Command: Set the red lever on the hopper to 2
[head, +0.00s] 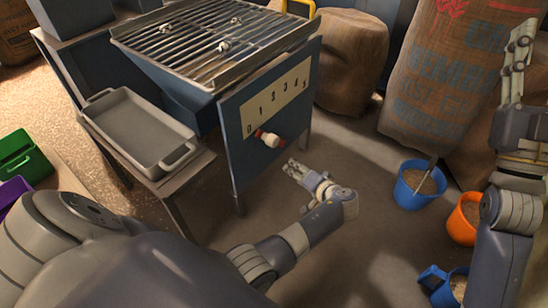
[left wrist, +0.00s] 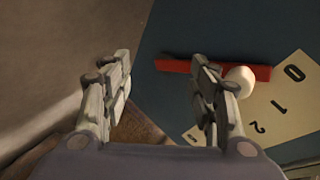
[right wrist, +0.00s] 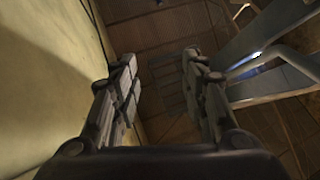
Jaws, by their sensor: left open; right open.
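The hopper's blue side panel (head: 235,165) carries a cream scale plate (head: 278,96) numbered from 0 to 5. The red lever (head: 258,132) with its white knob (head: 271,140) sits below the plate; in the left wrist view the lever (left wrist: 178,65) points at the 0, with the white knob (left wrist: 240,80) near that end. My left gripper (head: 293,168) is open and empty, below and right of the knob. In its wrist view (left wrist: 160,65), the right finger overlaps part of the lever; contact cannot be told. My right gripper (head: 520,45) is open and empty, raised beside a sack.
A grey tray (head: 108,104) sits on a stand left of the hopper. A grate (head: 215,40) tops the hopper. Burlap sacks (head: 430,85) stand behind. Blue (head: 418,198) and orange (head: 458,228) buckets are on the floor at right. Floor before the panel is clear.

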